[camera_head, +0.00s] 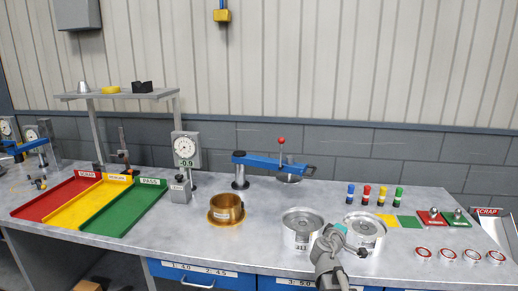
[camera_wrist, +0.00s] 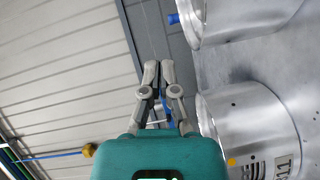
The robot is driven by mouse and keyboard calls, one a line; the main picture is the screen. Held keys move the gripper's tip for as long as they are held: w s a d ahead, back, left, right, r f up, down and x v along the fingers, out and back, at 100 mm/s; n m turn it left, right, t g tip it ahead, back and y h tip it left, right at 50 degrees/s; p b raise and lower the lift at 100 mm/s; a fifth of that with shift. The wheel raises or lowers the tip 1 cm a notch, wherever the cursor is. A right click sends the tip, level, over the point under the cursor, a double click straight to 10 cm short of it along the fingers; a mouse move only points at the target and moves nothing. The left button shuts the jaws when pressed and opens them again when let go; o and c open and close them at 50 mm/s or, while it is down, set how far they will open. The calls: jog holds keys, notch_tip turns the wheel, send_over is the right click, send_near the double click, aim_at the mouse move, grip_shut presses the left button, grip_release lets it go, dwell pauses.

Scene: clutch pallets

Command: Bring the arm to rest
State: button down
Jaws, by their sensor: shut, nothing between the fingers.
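My gripper (camera_wrist: 158,75) shows in the wrist view with its two grey fingers drawn together and nothing held between them. In the head view my gripper (camera_head: 333,240) is above the front part of the bench, between and in front of two round silver metal housings. The left housing (camera_head: 298,238) and the right housing (camera_head: 375,243) stand on the bench; my arm covers a little of each. In the wrist view a near housing (camera_wrist: 250,125) and a second housing (camera_wrist: 235,20) lie to the right of the fingers, apart from them.
The grey bench (camera_head: 260,258) also holds a brass ring (camera_head: 226,210), a blue lever press (camera_head: 270,163), a dial gauge (camera_head: 185,150), coloured pegs (camera_head: 366,194) and several red-and-white discs (camera_head: 448,254). Red, yellow and green trays (camera_head: 124,208) lie at left. The air above the bench is mostly clear.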

jog(key=s+f+m+g, duration=0.2)
jog(key=s+d+f+m+g+p, duration=0.1)
jog(key=s+f+m+g, duration=0.1)
jog(key=s, duration=0.1)
jog(key=s+a+f+m+g+y+p, duration=0.1)
jog(key=s+a+f+g+y, duration=0.3)
jog(key=s, duration=0.4)
jog(key=s+a+f+m+g+y+p, duration=0.2)
jog(key=s+a+f+m+g+y, duration=0.1)
jog(key=s+a, duration=0.5)
jog(key=a+f+g+y, duration=0.1)
jog(key=g+y, duration=0.1)
jog(key=y, duration=0.1)
jog(key=shift+f+m, duration=0.15)
jog(key=shift+m, duration=0.15)
